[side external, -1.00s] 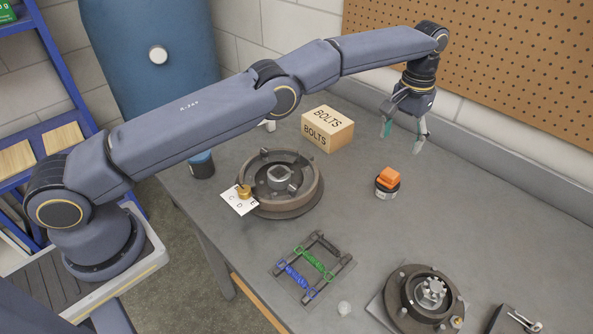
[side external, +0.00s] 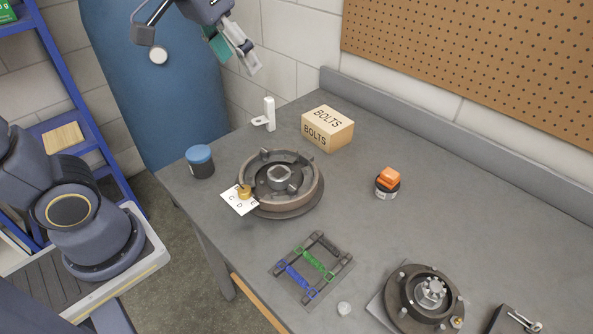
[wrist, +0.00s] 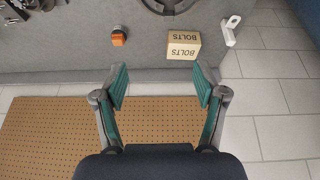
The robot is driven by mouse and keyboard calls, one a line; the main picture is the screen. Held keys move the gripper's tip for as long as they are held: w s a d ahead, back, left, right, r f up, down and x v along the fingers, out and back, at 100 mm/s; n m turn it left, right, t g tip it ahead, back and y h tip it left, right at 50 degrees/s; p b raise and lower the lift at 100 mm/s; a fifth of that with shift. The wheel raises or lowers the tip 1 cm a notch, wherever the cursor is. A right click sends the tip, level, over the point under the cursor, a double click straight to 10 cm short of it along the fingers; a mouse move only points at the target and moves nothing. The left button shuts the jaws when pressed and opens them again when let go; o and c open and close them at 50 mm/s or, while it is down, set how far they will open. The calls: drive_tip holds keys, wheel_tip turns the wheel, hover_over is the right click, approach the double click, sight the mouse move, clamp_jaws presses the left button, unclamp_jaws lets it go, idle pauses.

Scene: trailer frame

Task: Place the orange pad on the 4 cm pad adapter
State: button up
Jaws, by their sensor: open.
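An orange pad (side external: 389,176) rests on top of a short dark cylinder with a pale label, the likely pad adapter (side external: 386,190), on the right half of the table. The pad also shows in the wrist view (wrist: 119,38), with the dark cylinder partly visible under it. I cannot tell whether the pad is fully seated. My gripper (side external: 234,60) is raised at the top of the side view, well away from the pad and above the table's far left side. In the wrist view my gripper (wrist: 160,88) is open, with nothing between its green-padded fingers.
A BOLTS box (side external: 328,128) and a white bracket (side external: 268,117) stand at the back. A brake drum (side external: 312,188), blue-lidded jar (side external: 200,161), spring frame (side external: 313,266) and hub (side external: 410,300) occupy the table (side external: 480,220). A pegboard (side external: 480,60) covers the wall.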

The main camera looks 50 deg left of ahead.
drive_tip(key=s+a+f+t, duration=0.1)
drive_tip(key=s+a+f, duration=0.1)
drive_tip(key=s+f, duration=0.4)
drive_tip(key=s, duration=0.3)
drive_tip(key=shift+s+f, duration=0.25)
drive_tip(key=shift+s, duration=0.1)
